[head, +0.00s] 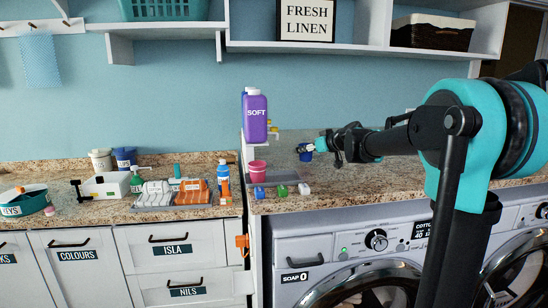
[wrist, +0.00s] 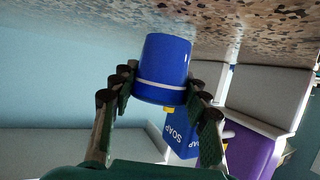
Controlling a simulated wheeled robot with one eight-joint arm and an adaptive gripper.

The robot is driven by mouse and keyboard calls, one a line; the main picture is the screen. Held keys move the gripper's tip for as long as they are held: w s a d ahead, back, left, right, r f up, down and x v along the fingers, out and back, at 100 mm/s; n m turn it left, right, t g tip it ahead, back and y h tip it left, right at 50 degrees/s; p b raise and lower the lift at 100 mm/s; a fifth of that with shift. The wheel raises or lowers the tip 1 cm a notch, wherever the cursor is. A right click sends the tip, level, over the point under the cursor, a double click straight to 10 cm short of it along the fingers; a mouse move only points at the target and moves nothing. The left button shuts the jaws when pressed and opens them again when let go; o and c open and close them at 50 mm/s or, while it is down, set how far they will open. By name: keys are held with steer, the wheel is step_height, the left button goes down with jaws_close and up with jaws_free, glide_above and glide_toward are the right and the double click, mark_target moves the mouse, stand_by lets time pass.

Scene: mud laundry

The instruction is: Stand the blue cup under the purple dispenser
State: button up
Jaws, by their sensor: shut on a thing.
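The blue cup (head: 306,153) is held above the counter, right of the dispensers, in the head view. My gripper (head: 318,146) is shut on it. In the wrist view, which is upside down, the fingers lie on both sides of the blue cup (wrist: 163,62), and a pale band runs round it. The purple dispenser (head: 255,120), labelled SOFT, stands raised on a white stand (head: 245,143), left of the cup. It also shows at the right of the wrist view (wrist: 256,150). A blue dispenser (wrist: 181,134) labelled SOAP stands beside it, mostly hidden in the head view.
A pink cup (head: 257,171) stands on the counter below the purple dispenser. Small blue (head: 259,193), green (head: 282,190) and white (head: 304,188) items lie along the counter's front edge. An orange-and-blue bottle (head: 224,180) stands left. A shelf (head: 350,47) runs above.

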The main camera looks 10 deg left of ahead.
steer(key=a, duration=0.2)
steer(key=s+a, duration=0.1)
steer(key=a, duration=0.2)
steer(key=s+a, duration=0.1)
steer(key=a, duration=0.1)
steer(key=shift+s+a, duration=0.15)
steer(key=shift+a, duration=0.2)
steer(key=a, duration=0.2)
steer(key=s+a, duration=0.1)
steer(key=shift+s+a, duration=0.1)
steer(key=shift+a, duration=0.3)
steer(key=shift+d+f, duration=0.15)
steer(key=shift+f, duration=0.6)
steer(key=shift+f, duration=0.1)
steer(key=o, duration=1)
steer(key=v, duration=1.2)
